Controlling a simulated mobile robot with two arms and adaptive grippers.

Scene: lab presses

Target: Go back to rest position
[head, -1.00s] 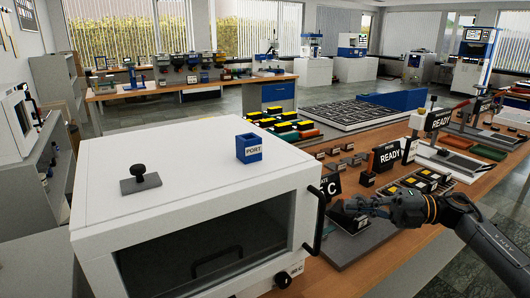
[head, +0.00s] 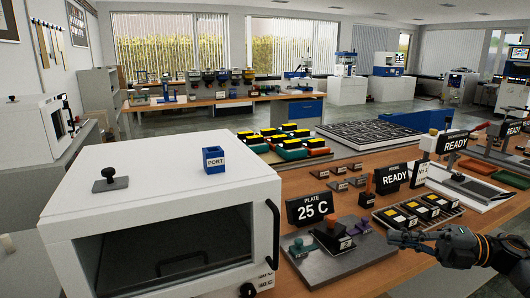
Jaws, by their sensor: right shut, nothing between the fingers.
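My right gripper (head: 398,238) reaches in from the lower right. Its fingers are shut and empty, pointing left over the bench, just right of the grey plate station (head: 330,262) and in front of the tray of black and yellow blocks (head: 418,213). The plate station carries a sign reading "PLATE 25 C" (head: 313,208), with small green, red and dark pieces on its base. My left gripper is not in view.
A white oven-like cabinet (head: 130,185) with a dark window and side handle fills the left front. A blue PORT block (head: 214,160) and a black-knobbed plate (head: 110,181) sit on top. READY signs (head: 392,177) stand along the wooden bench (head: 300,185).

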